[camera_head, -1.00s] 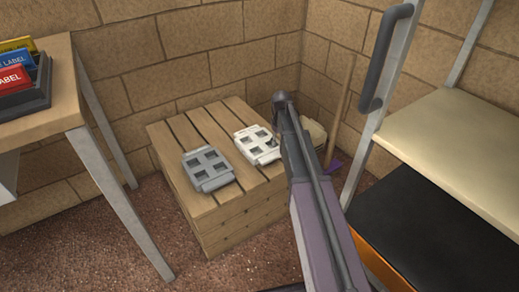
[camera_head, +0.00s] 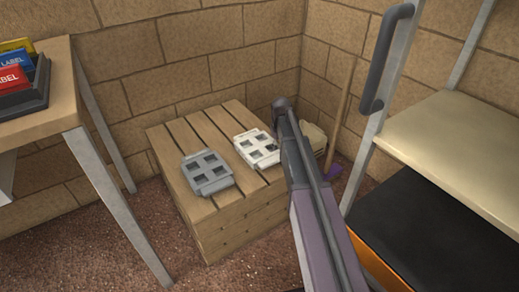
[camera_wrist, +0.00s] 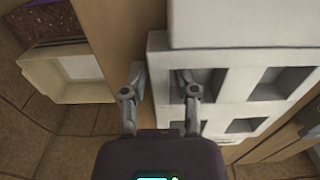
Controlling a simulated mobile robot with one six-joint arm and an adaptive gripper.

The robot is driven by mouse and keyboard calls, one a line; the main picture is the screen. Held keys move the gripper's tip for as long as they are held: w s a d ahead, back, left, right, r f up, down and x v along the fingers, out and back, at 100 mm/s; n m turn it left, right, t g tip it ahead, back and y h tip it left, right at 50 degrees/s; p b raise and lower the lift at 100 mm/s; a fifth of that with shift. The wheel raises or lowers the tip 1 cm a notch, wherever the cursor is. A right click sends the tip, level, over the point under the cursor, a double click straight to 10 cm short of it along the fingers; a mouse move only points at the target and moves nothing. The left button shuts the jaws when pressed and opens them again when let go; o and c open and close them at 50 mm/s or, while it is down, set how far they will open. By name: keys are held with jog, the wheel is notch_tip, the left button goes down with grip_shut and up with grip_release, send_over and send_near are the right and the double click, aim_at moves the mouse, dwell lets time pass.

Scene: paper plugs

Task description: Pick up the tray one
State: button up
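A white tray (camera_head: 257,148) with square openings lies on the slatted wooden crate, and a grey tray (camera_head: 207,173) of similar shape lies to its left. In the wrist view the white tray (camera_wrist: 228,86) fills the right side. My gripper (camera_wrist: 160,80) is open over the tray's left edge. Its left finger is outside that edge and its right finger is at an opening. I cannot tell whether either finger touches the tray. In the head view my arm passes right of the white tray, and my gripper's fingers cannot be made out.
The wooden crate (camera_head: 222,222) stands against the brick wall corner. A pale container (camera_head: 313,134) and a broom-like stick (camera_head: 340,110) are right behind it. A table (camera_head: 45,115) with a label box is at left. A shelf cart (camera_head: 455,140) with a dark handle is at right.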

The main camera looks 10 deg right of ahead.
grip_shut()
jog(key=shift+r, duration=0.2)
notch_tip(320, 180, up, 10)
jog(key=p, duration=1)
jog(key=shift+f, duration=0.2)
dwell(0.3)
